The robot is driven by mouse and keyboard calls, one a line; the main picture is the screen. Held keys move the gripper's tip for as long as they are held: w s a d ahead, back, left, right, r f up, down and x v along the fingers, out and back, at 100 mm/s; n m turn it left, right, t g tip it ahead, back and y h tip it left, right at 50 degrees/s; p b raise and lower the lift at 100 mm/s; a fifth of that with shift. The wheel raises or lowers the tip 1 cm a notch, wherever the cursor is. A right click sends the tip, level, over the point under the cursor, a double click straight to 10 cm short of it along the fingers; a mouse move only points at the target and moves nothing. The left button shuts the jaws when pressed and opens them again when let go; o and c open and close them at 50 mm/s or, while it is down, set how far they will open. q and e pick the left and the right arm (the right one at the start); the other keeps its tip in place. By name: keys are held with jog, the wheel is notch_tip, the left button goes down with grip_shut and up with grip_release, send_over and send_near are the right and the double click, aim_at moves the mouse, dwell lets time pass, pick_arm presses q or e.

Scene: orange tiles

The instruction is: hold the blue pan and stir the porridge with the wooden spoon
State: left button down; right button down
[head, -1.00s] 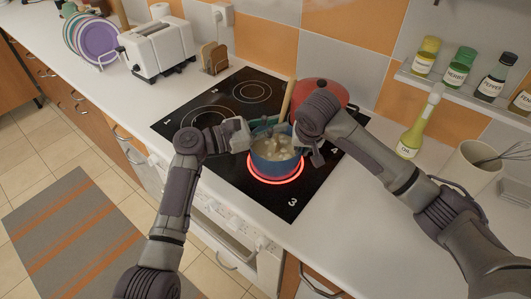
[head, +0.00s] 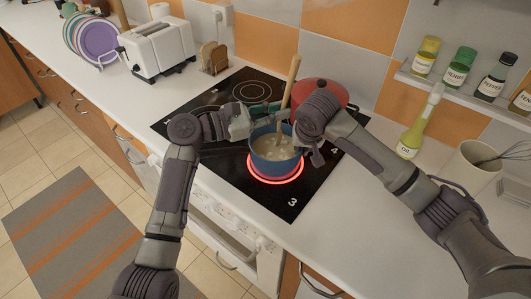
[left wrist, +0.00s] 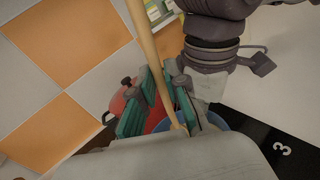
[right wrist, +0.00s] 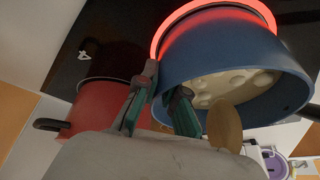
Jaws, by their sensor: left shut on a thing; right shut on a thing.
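The blue pan (head: 275,163) stands on the glowing front burner with pale, lumpy porridge (head: 272,150) in it. My right gripper (head: 303,143) is shut on the pan's rim at its right side; the right wrist view shows the pan wall (right wrist: 235,55) at its fingers (right wrist: 160,102). My left gripper (head: 275,118) is shut on the wooden spoon (head: 291,80), above the pan's back edge. The spoon's handle rises up and leans right in the head view. In the right wrist view the spoon's head (right wrist: 225,125) is at the porridge. The left wrist view shows the handle (left wrist: 150,55) between the fingers.
A red pot (head: 322,93) stands close behind my right gripper. The black cooktop (head: 225,165) has free room at the left. An oil bottle (head: 415,130) and a utensil crock (head: 468,165) stand right. A toaster (head: 157,48) stands back left.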

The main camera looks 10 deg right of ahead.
pick_arm(q)
jog(key=shift+s+d+r, duration=0.1)
jog(key=shift+s+r, duration=0.05)
jog(key=shift+r, duration=0.7)
jog(key=shift+s+d+r, duration=0.1)
jog(key=shift+s+r, duration=0.05)
jog(key=shift+r, duration=0.65)
jog(key=shift+r, duration=2.55)
jog(key=shift+a, duration=0.15)
send_over(279, 125)
jog(key=s, duration=0.2)
jog(key=shift+a+f, duration=0.2)
jog(key=shift+f, duration=1.1)
jog(key=shift+a+f, duration=0.2)
jog(key=shift+f, duration=1.05)
jog(key=shift+w+a+f, duration=0.1)
jog(key=shift+w+f, duration=0.2)
jog(key=shift+f, duration=1.05)
jog(key=shift+w+a+f, duration=0.1)
jog(key=shift+w+f, duration=0.15)
jog(key=shift+f, duration=1.15)
jog(key=shift+w+a+f, duration=0.1)
jog(key=shift+w+f, duration=0.2)
jog(key=shift+f, duration=1.05)
jog(key=shift+d, duration=0.1)
